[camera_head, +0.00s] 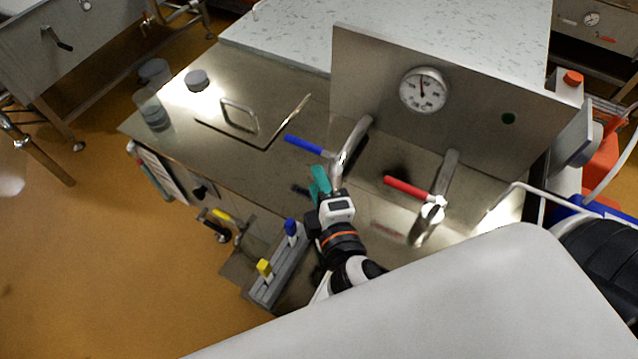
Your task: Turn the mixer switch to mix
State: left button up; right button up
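I cannot make out for certain which part is the mixer switch. An upright steel panel (465,100) carries a round dial gauge (423,90) and a small dark green round spot (508,118). A grey box (566,88) with an orange-red knob (573,78) stands at the panel's right end. My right gripper (314,183) is over the steel worktop, left of and below the panel, near the blue-handled valve. One teal finger shows; its opening is unclear, and I see nothing held. It is well away from the panel's right end. My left gripper is not in view.
A blue-handled valve (305,145) and a red-handled valve (409,188) have steel pipes in front of the panel. A lid with a handle (240,117) lies on the worktop (190,122). A grey rack (280,268) with blue and yellow items is close to my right arm.

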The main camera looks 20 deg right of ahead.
aim_at(199, 194)
jog(key=k+j, duration=0.25)
jog(key=k, duration=0.2)
jog(key=k+j, duration=0.3)
jog(key=k, duration=0.2)
